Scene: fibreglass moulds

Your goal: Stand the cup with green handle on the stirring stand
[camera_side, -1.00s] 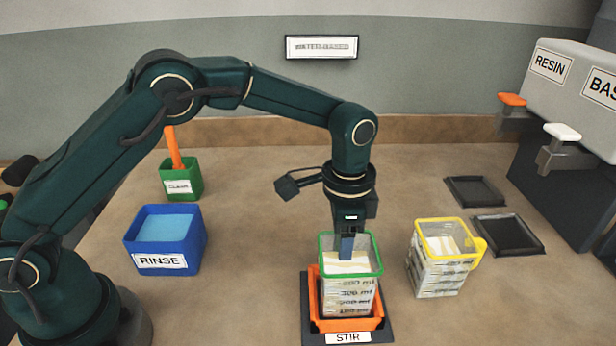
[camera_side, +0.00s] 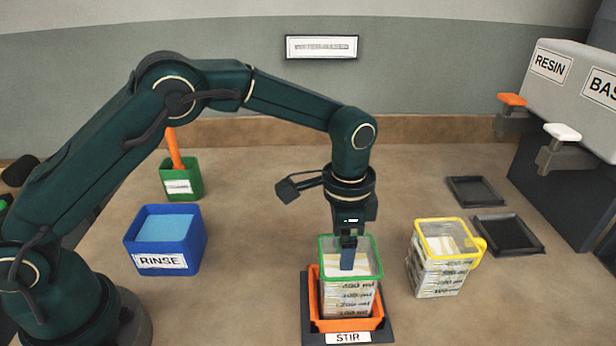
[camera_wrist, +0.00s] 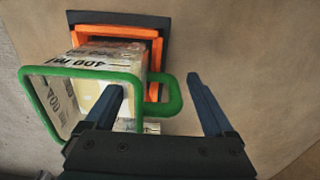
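The cup with green handle (camera_side: 350,296) is a clear square cup with a green rim and volume marks. It stands upright inside the orange holder (camera_side: 314,300) of the stirring stand (camera_side: 388,334), labelled STIR. In the wrist view, the cup (camera_wrist: 97,62) sits in the orange holder (camera_wrist: 152,42), its green handle (camera_wrist: 172,95) pointing towards the gap between my fingers. My gripper (camera_wrist: 154,84) is open, one finger on each side of the handle, apart from it. In the side view, my gripper (camera_side: 347,266) points down at the cup's rim; the handle is hidden there.
A yellow-rimmed cup (camera_side: 437,276) stands close on the right. The blue RINSE tub (camera_side: 165,261) and a green pot (camera_side: 181,186) with an orange tool are on the left. Two dark trays (camera_side: 508,236) lie before the resin dispenser (camera_side: 575,70).

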